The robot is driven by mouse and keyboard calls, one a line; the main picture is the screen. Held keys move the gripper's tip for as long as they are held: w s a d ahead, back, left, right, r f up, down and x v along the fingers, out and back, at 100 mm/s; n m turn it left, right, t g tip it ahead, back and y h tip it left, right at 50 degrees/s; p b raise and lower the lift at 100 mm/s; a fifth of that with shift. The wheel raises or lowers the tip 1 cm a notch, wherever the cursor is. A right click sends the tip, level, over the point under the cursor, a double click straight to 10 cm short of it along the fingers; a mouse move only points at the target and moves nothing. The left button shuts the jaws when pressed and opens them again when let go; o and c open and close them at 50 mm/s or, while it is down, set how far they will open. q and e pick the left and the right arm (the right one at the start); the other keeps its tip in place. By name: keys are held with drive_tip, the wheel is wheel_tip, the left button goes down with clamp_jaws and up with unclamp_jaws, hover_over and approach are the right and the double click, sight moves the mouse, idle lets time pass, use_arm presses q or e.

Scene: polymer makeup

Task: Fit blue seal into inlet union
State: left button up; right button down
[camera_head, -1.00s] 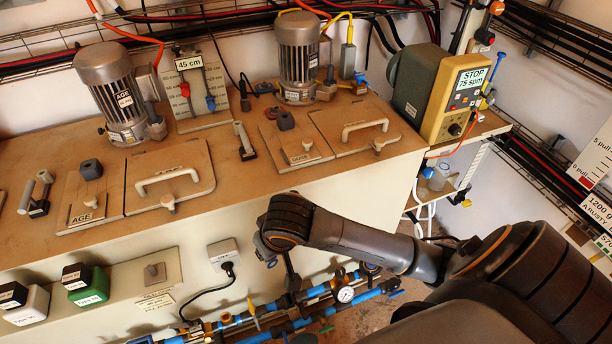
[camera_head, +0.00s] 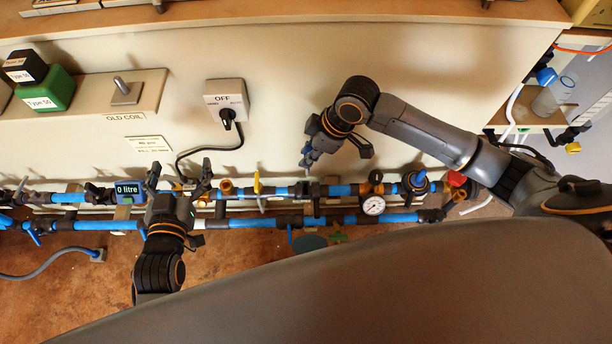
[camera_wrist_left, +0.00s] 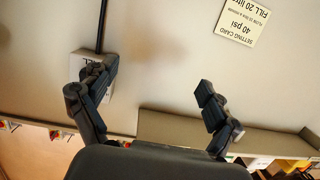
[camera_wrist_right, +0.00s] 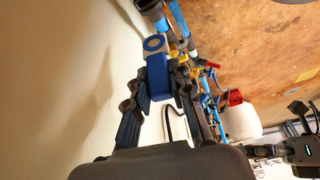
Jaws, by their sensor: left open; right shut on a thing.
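My right gripper (camera_head: 308,155) points down just above the upper blue pipe line. In the right wrist view the right gripper (camera_wrist_right: 160,85) is shut on the blue seal (camera_wrist_right: 157,75), whose far end shows a pale face and a blue ring. Only a speck of blue shows at its tips in the head view. My left gripper (camera_head: 180,178) is open and empty, in front of the pipes at left; its spread fingers (camera_wrist_left: 155,100) also show in the left wrist view. Dark fittings (camera_head: 312,189) sit below the right gripper. I cannot tell which fitting is the inlet union.
Two blue pipe lines (camera_head: 385,219) run along the bench front. They carry a pressure gauge (camera_head: 373,205), a yellow-handled valve (camera_head: 257,184) and a "0 litre" meter (camera_head: 128,190). An OFF switch box (camera_head: 226,100) with a cable hangs above. The panel between it and my right arm is clear.

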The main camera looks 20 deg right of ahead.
use_arm(q)
wheel_tip(320, 180, up, 11)
drive_tip(key=s+t+h+b, duration=0.1)
drive_tip(key=s+t+b, duration=0.1)
drive_tip(key=t+b, duration=0.1)
drive_tip(key=shift+s+f, duration=0.15)
drive_tip(key=shift+s, duration=0.05)
use_arm(e)
drive_tip(key=f, duration=0.2)
drive_tip(key=f+n, duration=0.1)
drive_tip(key=w+f+n, duration=0.1)
drive_tip(key=f, duration=0.1)
drive_tip(key=shift+a+f+g, duration=0.2)
drive_tip(key=shift+f+g, duration=0.1)
drive_tip(key=shift+g, duration=0.1)
use_arm(q)
drive_tip(key=shift+a+f, duration=0.15)
drive_tip(key=shift+f+g+y, duration=0.5)
drive_tip(key=shift+f+g, duration=0.9)
drive_tip(key=shift+f, duration=0.95)
wheel_tip(320, 180, up, 10)
drive_tip(key=s+t+h+b, duration=0.1)
drive_tip(key=t+h, duration=0.1)
drive_tip(key=t, duration=0.3)
drive_tip(key=shift+d+f+t, duration=0.15)
drive_tip(key=shift+d+t, duration=0.1)
drive_tip(key=shift+t, duration=0.15)
use_arm(e)
drive_tip(key=shift+f, duration=2.9)
